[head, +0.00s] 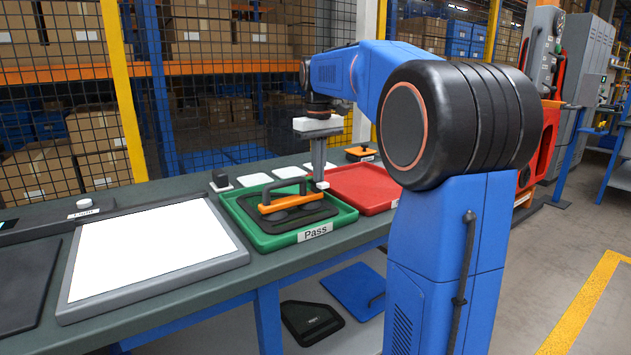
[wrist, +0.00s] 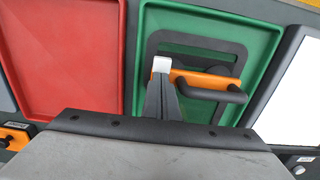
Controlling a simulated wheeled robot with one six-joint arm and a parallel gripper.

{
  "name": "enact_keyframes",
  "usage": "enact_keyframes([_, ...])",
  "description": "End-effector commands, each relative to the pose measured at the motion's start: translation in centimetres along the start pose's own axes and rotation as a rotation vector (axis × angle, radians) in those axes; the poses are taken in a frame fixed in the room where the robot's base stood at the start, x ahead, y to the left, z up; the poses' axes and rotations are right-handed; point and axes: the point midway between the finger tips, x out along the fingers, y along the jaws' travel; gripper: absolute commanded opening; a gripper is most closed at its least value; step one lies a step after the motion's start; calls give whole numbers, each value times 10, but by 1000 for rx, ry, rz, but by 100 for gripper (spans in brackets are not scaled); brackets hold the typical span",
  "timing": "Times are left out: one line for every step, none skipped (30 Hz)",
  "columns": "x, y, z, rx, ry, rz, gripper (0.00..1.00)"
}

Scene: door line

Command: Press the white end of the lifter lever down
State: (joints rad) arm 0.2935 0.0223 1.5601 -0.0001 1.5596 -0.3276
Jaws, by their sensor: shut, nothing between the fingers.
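The lifter is an orange bar (head: 284,204) with a dark grey handle, lying on a dark panel (head: 318,209) in the green tray (head: 345,216) labelled "Pass". The white end (head: 322,185) of its lever is at the bar's right end in the head view. It also shows in the wrist view (wrist: 162,64), just beyond my fingertips. My gripper (head: 319,179) is shut and empty, pointing down directly over the white end. The fingertips look close to it or touching; I cannot tell which. The fingers partly hide the lever.
A red tray (head: 358,190) lies right of the green one. A bright light panel (head: 150,250) lies left of it. A small orange-and-black item (head: 360,154) and white cards (head: 253,180) are behind. A mesh fence stands behind the bench.

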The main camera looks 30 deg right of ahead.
Motion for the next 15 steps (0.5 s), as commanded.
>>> enact_keyframes([1, 0, 0, 0, 0, 0, 0])
enact_keyframes([1, 0, 0, 0, 0, 0, 0])
enact_keyframes([2, 0, 0, 0, 0, 0, 0])
enact_keyframes([2, 0, 0, 0, 0, 0, 0])
enact_keyframes([2, 0, 0, 0, 0, 0, 0])
enact_keyframes([3, 0, 0, 0, 0, 0, 0])
enact_keyframes([3, 0, 0, 0, 0, 0, 0])
enact_keyframes([3, 0, 0, 0, 0, 0, 0])
enact_keyframes([4, 0, 0, 0, 0, 0, 0])
enact_keyframes([4, 0, 0, 0, 0, 0, 0])
enact_keyframes([4, 0, 0, 0, 0, 0, 0])
enact_keyframes([3, 0, 0, 0, 0, 0, 0])
enact_keyframes([3, 0, 0, 0, 0, 0, 0])
enact_keyframes([2, 0, 0, 0, 0, 0, 0])
enact_keyframes([-1, 0, -1, 0, 0, 0, 0])
